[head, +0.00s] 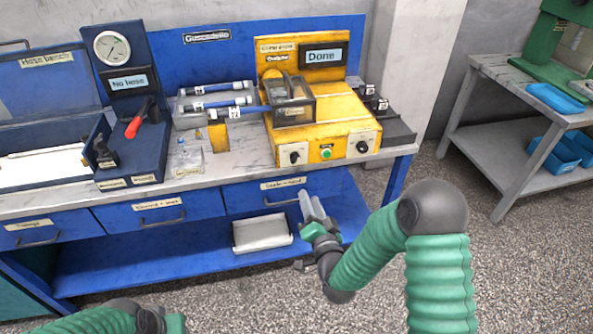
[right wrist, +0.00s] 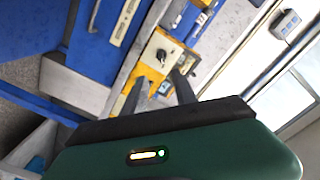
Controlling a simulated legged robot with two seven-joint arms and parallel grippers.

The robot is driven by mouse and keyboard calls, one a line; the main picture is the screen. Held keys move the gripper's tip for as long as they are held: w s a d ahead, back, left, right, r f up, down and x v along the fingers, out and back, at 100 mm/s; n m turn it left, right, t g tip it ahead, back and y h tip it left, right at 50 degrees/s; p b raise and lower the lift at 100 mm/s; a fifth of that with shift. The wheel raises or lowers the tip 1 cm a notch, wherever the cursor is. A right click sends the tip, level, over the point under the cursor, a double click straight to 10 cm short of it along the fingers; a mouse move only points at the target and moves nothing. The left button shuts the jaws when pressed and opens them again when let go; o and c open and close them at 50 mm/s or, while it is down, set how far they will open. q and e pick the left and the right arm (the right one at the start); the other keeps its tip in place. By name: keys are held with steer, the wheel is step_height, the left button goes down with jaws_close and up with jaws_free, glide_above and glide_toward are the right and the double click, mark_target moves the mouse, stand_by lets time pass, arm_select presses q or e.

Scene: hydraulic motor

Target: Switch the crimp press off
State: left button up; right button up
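The crimp press (head: 335,108) is the yellow machine on the blue bench, and its display (head: 323,55) reads "Done". Its front has a black knob on a white plate at the left (head: 293,154), a green button (head: 326,153) in the middle and another black knob on a white plate at the right (head: 362,147). My right gripper (head: 311,197) is open and empty, in front of the bench and below the press front. In the right wrist view its fingers (right wrist: 158,93) are spread, with a white plate and black knob (right wrist: 162,54) beyond them. My left gripper's fingers are out of view.
A dark gauge stand (head: 127,85) reads "No hose". Drawer handles (head: 283,201) stick out below the worktop. A grey side table (head: 490,75) stands at the right.

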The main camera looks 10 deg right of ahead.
mark_target(296, 161)
steer(key=w+b, duration=0.1)
steer(key=w, duration=1.5)
steer(key=shift+w, duration=0.2)
jaws_close()
